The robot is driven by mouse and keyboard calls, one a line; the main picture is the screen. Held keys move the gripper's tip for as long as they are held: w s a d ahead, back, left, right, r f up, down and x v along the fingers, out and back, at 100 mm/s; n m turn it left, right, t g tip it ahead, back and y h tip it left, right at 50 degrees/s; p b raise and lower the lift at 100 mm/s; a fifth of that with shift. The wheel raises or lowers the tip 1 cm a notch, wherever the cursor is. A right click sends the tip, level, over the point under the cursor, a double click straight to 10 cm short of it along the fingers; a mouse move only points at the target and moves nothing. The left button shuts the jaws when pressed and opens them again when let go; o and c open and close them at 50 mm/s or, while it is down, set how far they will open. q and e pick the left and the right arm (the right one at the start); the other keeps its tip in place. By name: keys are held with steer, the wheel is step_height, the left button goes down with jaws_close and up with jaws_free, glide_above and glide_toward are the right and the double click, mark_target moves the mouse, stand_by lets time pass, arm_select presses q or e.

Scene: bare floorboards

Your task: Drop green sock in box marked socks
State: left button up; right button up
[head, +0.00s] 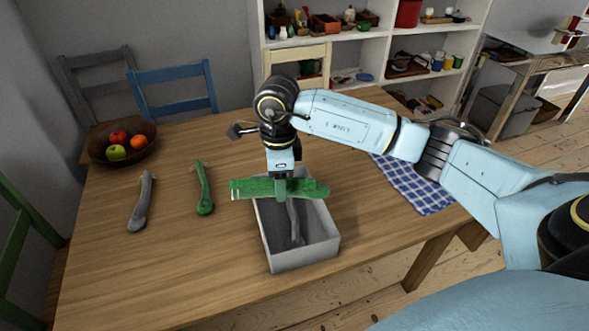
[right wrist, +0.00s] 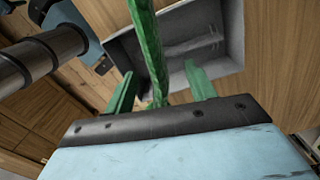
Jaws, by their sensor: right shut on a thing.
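My right gripper (head: 281,187) is shut on a green sock (head: 308,188) and holds it crosswise above the open grey box (head: 305,258). In the right wrist view the sock (right wrist: 150,50) runs between the two green fingers, with the box (right wrist: 221,65) beyond it. A grey sock (head: 294,222) lies inside the box. Another green sock (head: 204,190) and another grey sock (head: 142,203) lie on the table to the left. No marking on the box can be read. My left gripper is not in view.
The wooden table (head: 110,265) has a fruit bowl (head: 97,147) at its back left and a blue checked cloth (head: 425,192) at right. Chairs stand around it, and a white shelf (head: 375,47) stands behind.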

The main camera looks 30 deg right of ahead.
steer(key=m, duration=0.1)
steer(key=d+m, duration=0.1)
steer(key=m, duration=0.3)
steer(key=shift+w+d+f+p, duration=0.25)
steer(key=shift+d+f+p, duration=0.05)
steer(key=m, duration=0.3)
steer(key=shift+w+d+f, duration=0.1)
steer(key=shift+d+f, duration=0.05)
steer(key=shift+d, duration=0.25)
arm_select(q)
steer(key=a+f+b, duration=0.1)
steer(key=b, duration=0.1)
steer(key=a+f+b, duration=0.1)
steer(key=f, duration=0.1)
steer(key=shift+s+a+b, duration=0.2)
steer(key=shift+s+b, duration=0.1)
steer(key=shift+b, duration=0.1)
arm_select(e)
step_height(320, 180, down, 7)
steer(key=d+m, duration=0.2)
steer(key=m, duration=0.6)
steer(key=shift+w+d+f, duration=0.15)
steer(key=shift+w+f, duration=0.05)
steer(key=shift+w, duration=0.05)
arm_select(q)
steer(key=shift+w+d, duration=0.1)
